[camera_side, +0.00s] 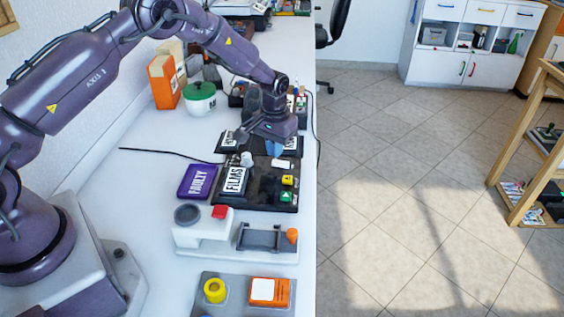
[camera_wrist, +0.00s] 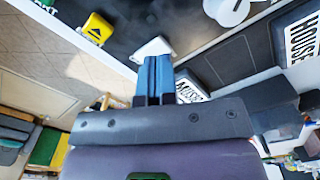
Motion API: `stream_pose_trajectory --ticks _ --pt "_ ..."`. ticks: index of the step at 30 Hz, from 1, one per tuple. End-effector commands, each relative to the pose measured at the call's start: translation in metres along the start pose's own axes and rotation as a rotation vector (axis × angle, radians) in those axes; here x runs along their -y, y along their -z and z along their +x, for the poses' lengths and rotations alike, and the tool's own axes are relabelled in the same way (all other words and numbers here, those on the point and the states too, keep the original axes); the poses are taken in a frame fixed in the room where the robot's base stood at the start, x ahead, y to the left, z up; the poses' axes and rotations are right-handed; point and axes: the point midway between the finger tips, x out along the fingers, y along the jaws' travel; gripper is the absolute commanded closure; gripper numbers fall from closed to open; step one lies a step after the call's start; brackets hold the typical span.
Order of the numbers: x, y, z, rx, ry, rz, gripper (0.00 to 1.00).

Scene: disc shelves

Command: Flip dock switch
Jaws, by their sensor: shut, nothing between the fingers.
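The black dock (camera_side: 262,198) lies on the white bench, with a FILMS label (camera_side: 234,180), a yellow arrow button (camera_side: 288,180) and a green button (camera_side: 286,196). A small white piece, which looks like the switch (camera_side: 282,164), sits at the dock's far end. My gripper (camera_side: 275,152) is over that far end, its blue fingers shut and empty. In the wrist view, the fingertips (camera_wrist: 153,62) overlap the edge of the white piece (camera_wrist: 151,47); I cannot tell whether they touch it. The yellow button (camera_wrist: 97,28) shows at upper left there.
A white knob (camera_side: 246,159) stands on the dock beside my gripper. A purple FAULTY box (camera_side: 197,181) lies to the left. A white device with a red button (camera_side: 220,212) is nearer the camera. Another dark labelled board lies behind. The bench edge is close on the right.

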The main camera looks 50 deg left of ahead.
Motion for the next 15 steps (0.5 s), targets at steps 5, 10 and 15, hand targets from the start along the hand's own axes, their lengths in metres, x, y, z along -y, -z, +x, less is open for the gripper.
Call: stream_pose_trajectory --ticks 5,10,15 --pt "0.0000 0.0000 0.0004 0.000 0.000 0.000 1.00" --pt "0.0000 0.0001 0.0027 0.000 0.000 0.000 1.00" --pt "0.0000 0.0002 0.0054 0.000 0.000 0.000 1.00"
